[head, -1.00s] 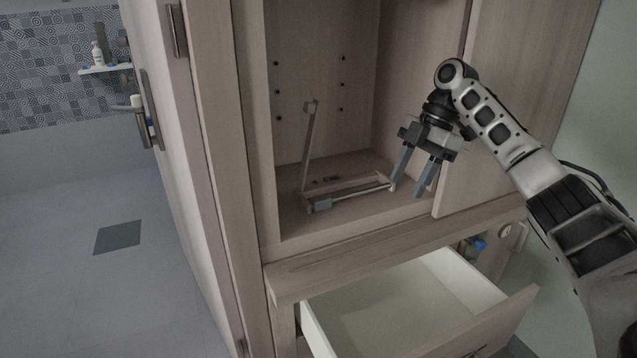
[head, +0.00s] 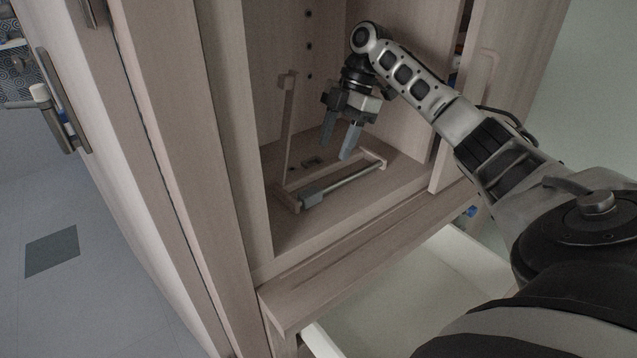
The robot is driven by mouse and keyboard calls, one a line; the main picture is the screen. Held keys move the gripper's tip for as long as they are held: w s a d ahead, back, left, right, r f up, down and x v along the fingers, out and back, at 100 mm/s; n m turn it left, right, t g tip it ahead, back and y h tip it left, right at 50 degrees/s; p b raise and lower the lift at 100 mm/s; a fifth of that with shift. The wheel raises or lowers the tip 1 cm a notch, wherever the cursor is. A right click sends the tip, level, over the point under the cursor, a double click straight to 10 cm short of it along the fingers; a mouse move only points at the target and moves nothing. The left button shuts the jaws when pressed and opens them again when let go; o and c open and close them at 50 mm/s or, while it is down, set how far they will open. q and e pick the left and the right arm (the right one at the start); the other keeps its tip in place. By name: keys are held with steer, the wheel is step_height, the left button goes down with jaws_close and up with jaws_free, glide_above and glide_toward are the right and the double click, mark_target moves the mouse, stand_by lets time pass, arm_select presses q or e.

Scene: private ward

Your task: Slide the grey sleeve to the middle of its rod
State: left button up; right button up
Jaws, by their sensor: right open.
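The grey sleeve (head: 313,197) sits on the left end of its rod (head: 355,178), against the left end piece of the wooden frame. The rod runs low across the cabinet floor, rising to the right in the picture, and its right part is bare. My right gripper (head: 337,149) is inside the cabinet, above and behind the rod in the picture. Its two fingers point down, apart and empty, and it appears clear of the sleeve. My left gripper is not in view.
An upright wooden post (head: 288,125) rises from the frame's left side. A drawer (head: 400,300) stands open below the cabinet ledge (head: 345,265).

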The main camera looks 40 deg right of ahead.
mark_target(319, 188)
steer(key=x, duration=1)
steer(key=shift+w, duration=0.1)
